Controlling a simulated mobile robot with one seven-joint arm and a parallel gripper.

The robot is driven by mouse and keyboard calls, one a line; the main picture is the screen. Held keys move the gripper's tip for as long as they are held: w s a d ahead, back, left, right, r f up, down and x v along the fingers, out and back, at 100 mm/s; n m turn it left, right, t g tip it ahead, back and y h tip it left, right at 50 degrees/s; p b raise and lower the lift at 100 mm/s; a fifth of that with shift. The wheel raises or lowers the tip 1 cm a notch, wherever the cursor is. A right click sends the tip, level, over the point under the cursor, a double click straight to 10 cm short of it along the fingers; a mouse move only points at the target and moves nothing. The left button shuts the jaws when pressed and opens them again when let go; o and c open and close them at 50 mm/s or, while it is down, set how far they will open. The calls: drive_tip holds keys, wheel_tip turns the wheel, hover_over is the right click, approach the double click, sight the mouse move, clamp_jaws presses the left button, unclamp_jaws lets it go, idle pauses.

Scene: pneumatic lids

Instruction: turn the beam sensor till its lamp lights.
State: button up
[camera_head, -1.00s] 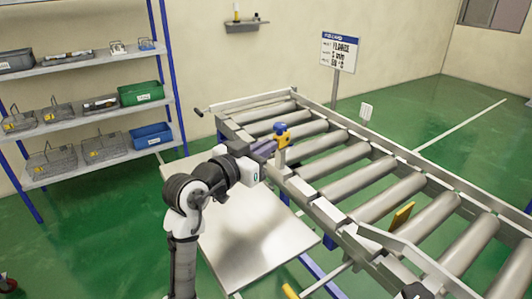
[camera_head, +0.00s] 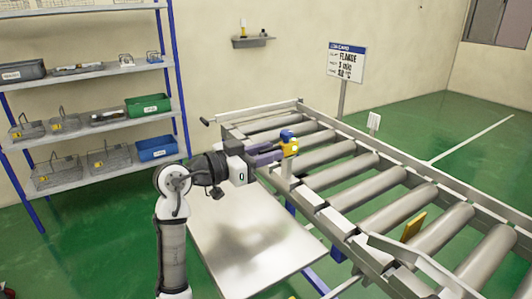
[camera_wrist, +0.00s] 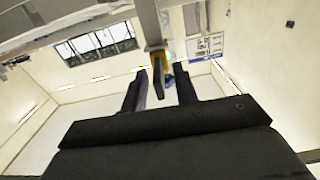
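The beam sensor (camera_head: 290,148) is a small yellow block with a blue top, on a pale post at the near rail of the roller conveyor. A pale patch shows on its face; I cannot tell whether a lamp is lit. My gripper (camera_head: 270,154) is level with the sensor, just to its left, fingers pointing at it. In the wrist view my gripper (camera_wrist: 160,82) has its two dark fingers apart. The sensor (camera_wrist: 158,62) shows between the fingertips, partly behind a dark-edged upright piece. I see no clear contact with either finger.
A small white plate (camera_head: 374,121) stands at the conveyor's far rail. A yellow piece (camera_head: 413,226) stands among the rollers. A bare metal table (camera_head: 250,240) lies below my arm. Shelves with bins (camera_head: 95,120) stand at left, and a sign (camera_head: 346,62) behind.

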drive_tip(key=b+v, duration=0.3)
drive_tip(key=v, duration=1.1)
